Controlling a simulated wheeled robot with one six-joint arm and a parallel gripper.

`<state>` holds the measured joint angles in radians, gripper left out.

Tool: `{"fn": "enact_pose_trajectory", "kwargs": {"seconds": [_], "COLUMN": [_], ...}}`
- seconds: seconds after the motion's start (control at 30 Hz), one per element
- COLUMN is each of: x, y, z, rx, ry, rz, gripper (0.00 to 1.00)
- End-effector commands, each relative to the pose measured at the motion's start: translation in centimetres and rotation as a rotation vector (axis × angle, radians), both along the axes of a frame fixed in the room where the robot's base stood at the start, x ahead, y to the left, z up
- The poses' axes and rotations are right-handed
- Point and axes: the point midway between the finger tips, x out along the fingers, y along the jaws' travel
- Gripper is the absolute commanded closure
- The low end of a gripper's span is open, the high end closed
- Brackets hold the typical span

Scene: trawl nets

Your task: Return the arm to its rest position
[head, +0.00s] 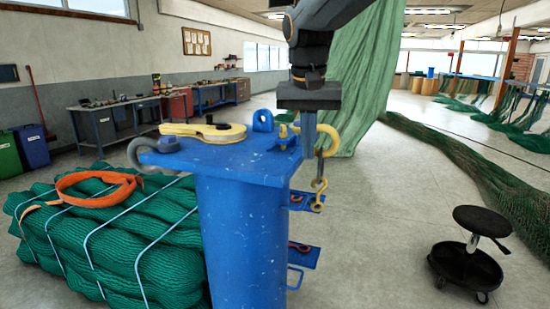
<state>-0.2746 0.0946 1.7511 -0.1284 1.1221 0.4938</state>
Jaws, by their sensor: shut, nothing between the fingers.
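My gripper (307,145) points down from my dark arm at the top centre, in front of the right part of a blue pedestal (238,235) in the head view. Its fingers are together with nothing between them. The fingertips hang near the right edge of the blue top plate; whether they touch it I cannot tell. A yellow hook-like piece (203,131) lies flat on the plate. A grey shackle (140,155) is at the plate's left end. A yellow shackle (328,140) hangs at the right end, close beside my gripper.
A bundle of green net (165,255) with an orange strap (95,188) lies left of the pedestal. A black wheeled stool (467,265) stands at the right. A green net (362,85) hangs behind my arm. Floor between pedestal and stool is clear.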

Motion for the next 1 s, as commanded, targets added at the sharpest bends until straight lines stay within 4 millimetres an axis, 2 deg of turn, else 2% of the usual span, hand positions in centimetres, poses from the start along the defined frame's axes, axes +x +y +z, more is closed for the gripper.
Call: {"fn": "enact_pose_trajectory", "kwargs": {"seconds": [0.03, 0.17, 0.2, 0.3, 0.43, 0.53, 0.63, 0.73, 1.0], "x": [-0.9, -4.2, -5.6, -9.4, -14.2, -17.0, -18.6, -19.1, -19.1], "y": [-1.5, -4.9, -5.9, -8.2, -10.3, -11.2, -11.7, -11.8, -11.8], "z": [-2.9, -10.3, -12.6, -17.6, -22.3, -24.6, -25.7, -26.1, -26.1], "rx": [0.001, 0.012, 0.017, 0.026, 0.034, 0.037, 0.037, 0.038, 0.038], "ry": [0.020, 0.050, 0.058, 0.075, 0.088, 0.094, 0.095, 0.095, 0.095], "rz": [0.012, 0.067, 0.083, 0.116, 0.148, 0.162, 0.172, 0.175, 0.176], "gripper": [1.00, 1.00, 1.00, 1.00, 1.00, 1.00, 1.00, 1.00, 1.00]}}
